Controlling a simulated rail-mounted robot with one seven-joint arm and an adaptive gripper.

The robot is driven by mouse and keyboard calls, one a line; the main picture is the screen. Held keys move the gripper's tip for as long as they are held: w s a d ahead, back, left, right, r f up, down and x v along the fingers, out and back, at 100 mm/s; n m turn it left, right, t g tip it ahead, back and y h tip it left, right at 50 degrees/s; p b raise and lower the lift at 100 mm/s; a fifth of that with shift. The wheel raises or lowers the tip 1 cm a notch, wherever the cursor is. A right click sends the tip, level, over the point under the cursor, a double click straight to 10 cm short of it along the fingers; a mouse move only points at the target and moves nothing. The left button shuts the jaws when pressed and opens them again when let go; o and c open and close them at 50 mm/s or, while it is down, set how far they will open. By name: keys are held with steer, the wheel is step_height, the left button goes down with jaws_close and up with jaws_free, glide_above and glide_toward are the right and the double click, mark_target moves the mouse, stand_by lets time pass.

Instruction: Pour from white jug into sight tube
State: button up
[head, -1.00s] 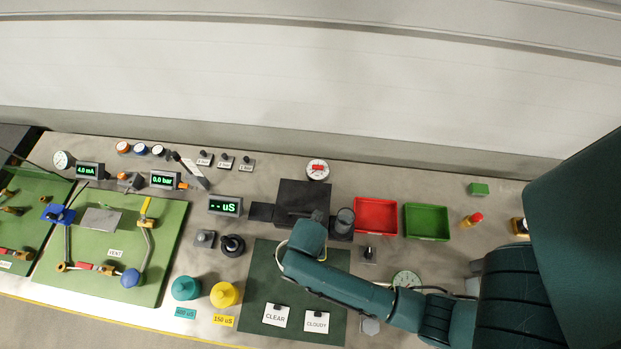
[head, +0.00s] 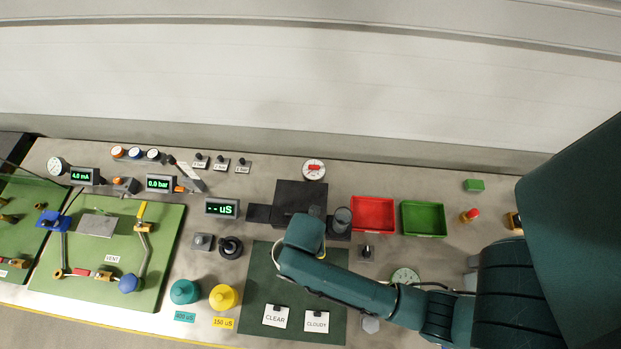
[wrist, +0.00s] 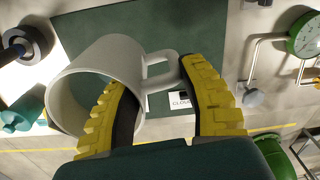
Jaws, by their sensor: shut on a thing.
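The white jug (wrist: 100,80) is in the wrist view, tilted with its open mouth toward the lower left and its handle on the right. My gripper (wrist: 160,100) has yellow ridged fingers and is shut on the jug. The left finger overlaps the jug's mouth; the right finger is beside the handle. In the head view my arm hides the gripper and jug, above the dark green mat (head: 262,290). A grey cylinder (head: 342,218), which may be the sight tube, stands beside a black block (head: 300,200). I cannot tell what is in the jug.
A red tray (head: 373,215) and a green tray (head: 423,219) lie right of the cylinder. A teal bottle (head: 185,291) and a yellow bottle (head: 224,297) stand left of the mat. CLEAR (head: 275,316) and CLOUDY (head: 316,321) cards lie on it. A display (head: 221,208) shows "-- uS".

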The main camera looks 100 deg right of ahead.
steer(key=shift+w, duration=0.1)
steer(key=w+d+r+m, duration=0.3)
steer(key=d+m, duration=0.6)
steer(key=m, duration=0.1)
steer(key=w+d+r+m, duration=0.2)
steer(key=d+m, duration=0.7)
steer(key=m, duration=0.1)
steer(key=s+d+f+m, duration=0.2)
steer(key=s+d+m, duration=0.2)
steer(key=m, duration=1)
steer(key=s+d+f+m+t, duration=0.1)
steer(key=s+d+f+m, duration=0.2)
steer(key=m, duration=1.1)
steer(key=s+d, duration=0.2)
steer(key=s, duration=0.3)
steer(key=shift+f+h, duration=0.3)
steer(key=shift+f, duration=0.05)
steer(key=shift+a+r, duration=0.1)
steer(key=s+a+r+t+h, duration=0.2)
steer(key=a+r+h, duration=0.2)
steer(key=a+h, duration=0.1)
steer(key=shift+a+h, duration=0.3)
steer(key=shift+h, duration=0.3)
